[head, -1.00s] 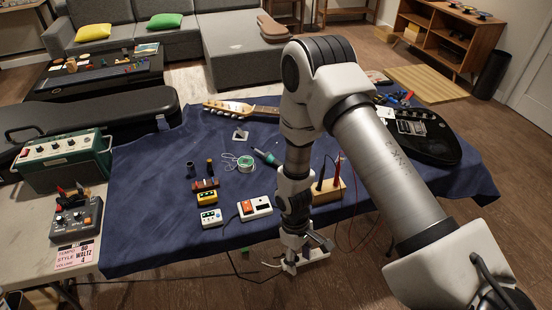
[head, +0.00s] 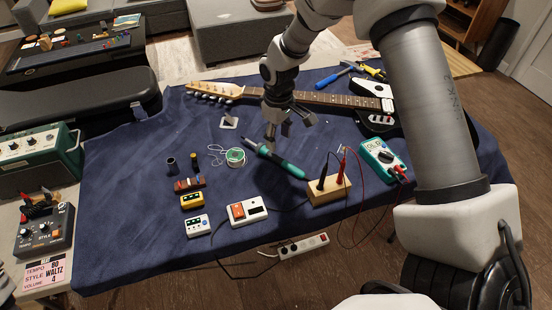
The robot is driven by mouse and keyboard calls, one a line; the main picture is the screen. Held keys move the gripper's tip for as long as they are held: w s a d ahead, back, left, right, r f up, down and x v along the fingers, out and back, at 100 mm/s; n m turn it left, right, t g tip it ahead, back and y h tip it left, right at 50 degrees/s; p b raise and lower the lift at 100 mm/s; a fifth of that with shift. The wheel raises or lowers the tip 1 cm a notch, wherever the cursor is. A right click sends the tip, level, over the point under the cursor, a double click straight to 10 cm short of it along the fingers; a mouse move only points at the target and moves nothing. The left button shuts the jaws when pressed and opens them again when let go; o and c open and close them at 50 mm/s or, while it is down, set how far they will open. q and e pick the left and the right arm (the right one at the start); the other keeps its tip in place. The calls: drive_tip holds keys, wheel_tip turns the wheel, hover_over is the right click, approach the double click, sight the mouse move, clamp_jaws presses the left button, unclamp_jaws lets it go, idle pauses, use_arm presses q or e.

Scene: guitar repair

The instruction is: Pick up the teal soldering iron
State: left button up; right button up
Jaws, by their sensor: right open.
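The teal soldering iron (head: 285,163) lies on the blue cloth near the middle of the table, its handle toward the lower right and its thin dark end toward the upper left. My right gripper (head: 288,128) is open and empty, with its fingers spread over the cloth just behind the iron. One finger comes down close to the iron's front part; I cannot tell the exact gap. My left gripper is not in view.
A guitar (head: 320,97) lies behind the iron. A wooden block (head: 328,190) with probes, a multimeter (head: 382,158), a white box with a red switch (head: 246,211) and a solder spool (head: 235,157) surround it. Bare cloth (head: 125,210) lies to the left.

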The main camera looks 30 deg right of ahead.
sight(277, 157)
drive_tip(key=shift+s+a+f+b, duration=0.2)
drive_tip(key=shift+f+b, duration=0.2)
drive_tip(key=shift+f, duration=0.2)
drive_tip(key=f, duration=0.2)
drive_tip(key=w+f, duration=0.1)
drive_tip(key=f, duration=0.2)
drive_tip(key=f+p, duration=0.1)
drive_tip(key=f, duration=0.2)
drive_tip(key=shift+w+d+f, duration=0.2)
drive_tip(key=shift+w+d, duration=0.1)
drive_tip(key=shift+d, duration=0.1)
drive_tip(key=shift+s+r, duration=0.1)
drive_tip(key=shift+r, duration=0.05)
clamp_jaws()
